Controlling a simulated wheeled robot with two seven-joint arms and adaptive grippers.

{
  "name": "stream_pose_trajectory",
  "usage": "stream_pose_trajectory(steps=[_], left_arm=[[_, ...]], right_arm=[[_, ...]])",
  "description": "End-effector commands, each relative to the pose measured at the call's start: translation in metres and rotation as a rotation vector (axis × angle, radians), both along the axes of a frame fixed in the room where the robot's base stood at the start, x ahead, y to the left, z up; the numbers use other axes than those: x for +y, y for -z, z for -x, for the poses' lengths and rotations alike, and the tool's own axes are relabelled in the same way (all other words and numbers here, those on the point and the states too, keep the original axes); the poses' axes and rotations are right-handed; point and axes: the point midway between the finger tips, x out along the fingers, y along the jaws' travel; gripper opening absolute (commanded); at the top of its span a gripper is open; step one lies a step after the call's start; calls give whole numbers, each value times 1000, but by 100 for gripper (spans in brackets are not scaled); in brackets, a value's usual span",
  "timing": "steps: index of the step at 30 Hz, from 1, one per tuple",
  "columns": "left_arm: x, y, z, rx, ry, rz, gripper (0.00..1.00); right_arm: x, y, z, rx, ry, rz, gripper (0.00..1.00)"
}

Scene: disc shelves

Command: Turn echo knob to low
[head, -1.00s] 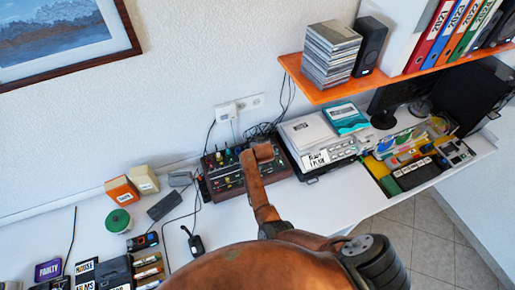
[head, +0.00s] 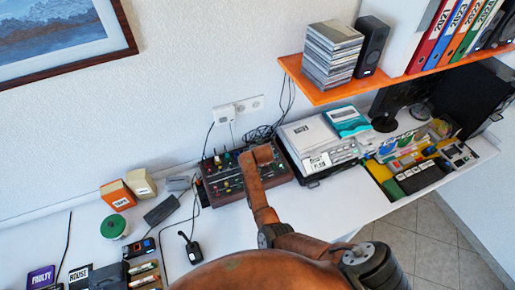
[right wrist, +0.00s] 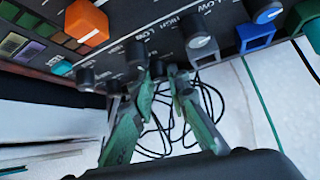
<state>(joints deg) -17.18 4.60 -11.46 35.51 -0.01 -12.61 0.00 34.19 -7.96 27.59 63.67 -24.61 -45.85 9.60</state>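The dark control box with knobs (head: 225,180) stands on the white desk against the wall. My right arm covers part of it in the head view, and the right gripper is hidden there. In the right wrist view the right gripper (right wrist: 160,78) has two green fingers, apart, with tips close to the panel's row of black knobs. One black knob (right wrist: 136,52) is just above the left fingertip; another black knob (right wrist: 201,44) is above and right of the right one. "HIGH" and "LOW" marks show on the panel. I cannot read which knob is echo. My left gripper is not in view.
An orange knob (right wrist: 87,22) and a blue knob (right wrist: 262,12) are on the same panel. Loose dark cables (right wrist: 180,118) hang behind the fingers. A grey deck (head: 308,138) stands right of the box. The orange shelf (head: 330,92) is above. Free desk lies in front.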

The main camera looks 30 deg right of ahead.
Motion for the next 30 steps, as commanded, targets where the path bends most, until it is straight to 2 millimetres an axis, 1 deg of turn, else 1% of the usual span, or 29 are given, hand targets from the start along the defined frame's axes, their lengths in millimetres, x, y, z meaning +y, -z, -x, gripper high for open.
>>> stream_pose_trajectory(steps=[1, 5, 6, 12, 16, 20, 23, 27, 30], left_arm=[[0, 0, 0, 0, 0, 0, 19], [0, 0, 0, 0, 0, 0, 19], [0, 0, 0, 0, 0, 0, 19], [0, -1, 0, -1, 0, 0, 19], [0, -5, -1, -2, 0, 0, 19], [0, -16, -2, -4, 0, 1, 19], [-1, -28, -4, -6, 0, 1, 19], [-1, -45, -5, -9, 0, 1, 19], [-1, -53, -6, -10, -1, 1, 19]], right_arm=[[0, 0, 0, 0, 0, 0, 10], [0, 0, 0, 0, 0, 0, 1], [0, 0, 0, 0, -1, -1, 0], [0, 0, 0, 0, -2, -1, 0], [-1, -1, 1, 1, -17, 1, 0], [-2, -3, 1, 2, -58, 1, 0], [-4, -5, 1, 2, -111, 2, 0], [-6, -6, 2, 2, -216, 3, 0], [-8, -4, 2, 3, -306, 6, 0]])
